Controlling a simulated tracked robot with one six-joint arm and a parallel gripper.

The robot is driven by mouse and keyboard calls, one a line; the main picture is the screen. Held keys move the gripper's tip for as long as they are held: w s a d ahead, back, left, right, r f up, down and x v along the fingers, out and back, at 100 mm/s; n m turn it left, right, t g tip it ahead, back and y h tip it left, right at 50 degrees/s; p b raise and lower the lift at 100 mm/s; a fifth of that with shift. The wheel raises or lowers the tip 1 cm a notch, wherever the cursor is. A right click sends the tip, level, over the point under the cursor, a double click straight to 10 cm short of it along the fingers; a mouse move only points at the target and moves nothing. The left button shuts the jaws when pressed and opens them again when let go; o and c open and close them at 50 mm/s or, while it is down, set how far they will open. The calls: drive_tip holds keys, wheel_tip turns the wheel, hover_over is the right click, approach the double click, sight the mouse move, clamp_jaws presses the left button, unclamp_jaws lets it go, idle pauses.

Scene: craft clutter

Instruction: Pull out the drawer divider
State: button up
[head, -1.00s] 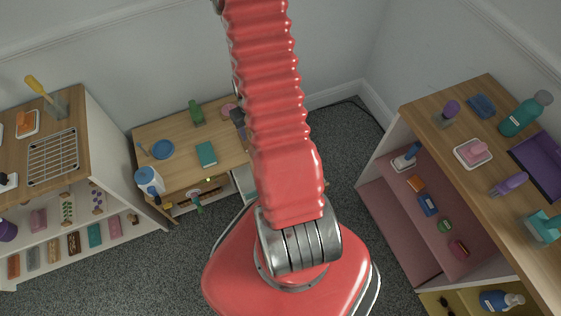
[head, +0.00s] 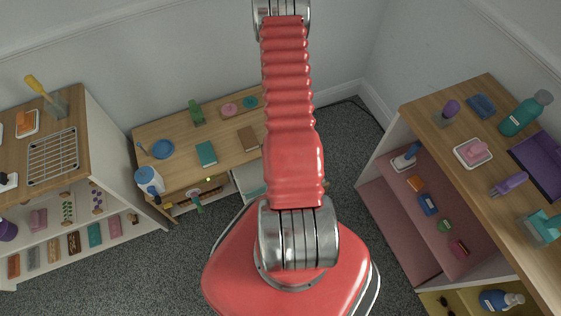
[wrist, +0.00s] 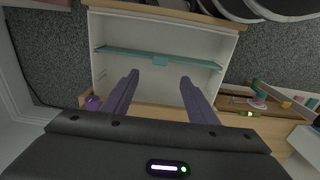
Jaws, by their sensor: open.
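The teal drawer divider (wrist: 150,57) spans the white drawer (wrist: 112,27) from side to side in the wrist view, with a small raised tab near its middle. My gripper (wrist: 160,80) is open, its two purple fingers apart and pointing at the drawer, one on each side of the tab in the picture. The fingertips appear short of the divider; the exact gap cannot be told. In the head view the open drawer (head: 237,185) and part of the teal divider (head: 256,190) show beside my arm, which covers the rest. My gripper is not visible there.
The wooden desk top (head: 225,150) above the drawer holds a teal book (head: 206,153), a brown book (head: 248,139), a blue plate (head: 162,149) and a green item (head: 197,113). Another drawer (head: 185,203) stands open to the left. Shelves flank both sides.

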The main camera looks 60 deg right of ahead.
drive_tip(key=shift+f, duration=0.15)
drive_tip(key=shift+f, duration=6.75)
drive_tip(key=c, duration=1.3)
drive_tip(key=shift+o, duration=0.2)
drive_tip(key=shift+r, duration=0.75)
wheel_tip(320, 180, up, 9)
drive_tip(key=shift+f, duration=0.15)
drive_tip(key=shift+w, duration=0.1)
